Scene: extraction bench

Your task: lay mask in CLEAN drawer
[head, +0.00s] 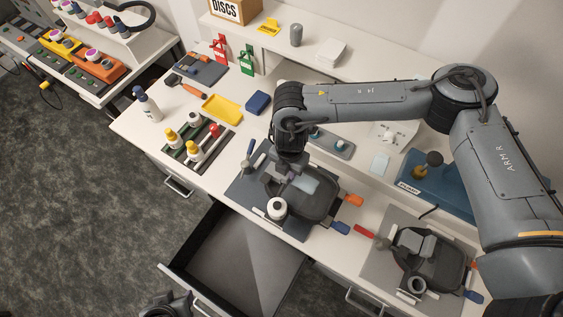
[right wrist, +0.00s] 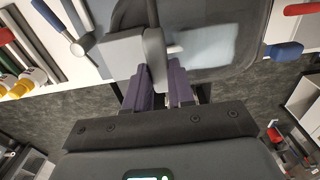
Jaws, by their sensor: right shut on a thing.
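The dark mask with a pale blue visor (head: 303,183) lies on a dark mat (head: 243,190) on the bench, behind the open drawer. My right gripper (head: 279,180) is at its left part, pointing down. In the right wrist view my right gripper (right wrist: 168,86) is shut on a grey piece at the edge of the mask (right wrist: 215,45). An open drawer (head: 235,255) juts from the bench front, and its visible floor is empty. No CLEAN label is readable on it. A dark part, perhaps my left gripper (head: 166,304), shows at the bottom edge; its jaws are unclear.
A second dark mask (head: 430,255) lies on a mat at the right. A white-topped round piece (head: 276,208) stands by the first mask. A bottle rack (head: 196,142), yellow tray (head: 222,109) and white bottle (head: 147,104) are at the left. Coloured-handled tools lie between the mats.

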